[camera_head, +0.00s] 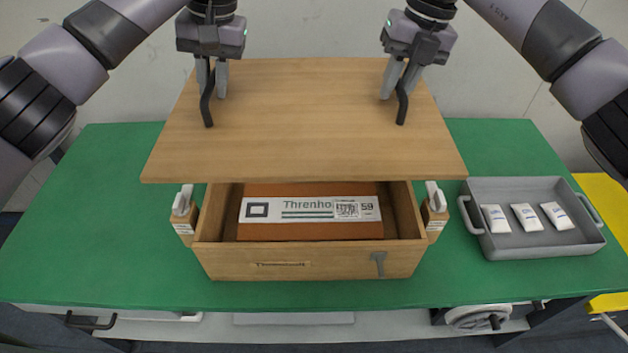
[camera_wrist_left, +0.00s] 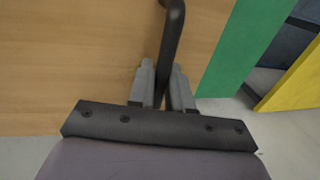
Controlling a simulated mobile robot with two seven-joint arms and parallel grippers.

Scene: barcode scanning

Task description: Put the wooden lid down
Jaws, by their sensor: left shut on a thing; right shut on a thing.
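The wooden lid (camera_head: 305,110) is a flat board with two black handles, held above the open wooden box (camera_head: 305,262) and hiding its rear part. My left gripper (camera_head: 211,88) is shut on the lid's left handle (camera_head: 207,108). My right gripper (camera_head: 400,88) is shut on the lid's right handle (camera_head: 402,108). In the left wrist view, my left gripper (camera_wrist_left: 163,88) holds a black handle (camera_wrist_left: 172,40) over the lid (camera_wrist_left: 80,60). Inside the box lies a brown package with a white label (camera_head: 310,209).
The table's left part is clear.

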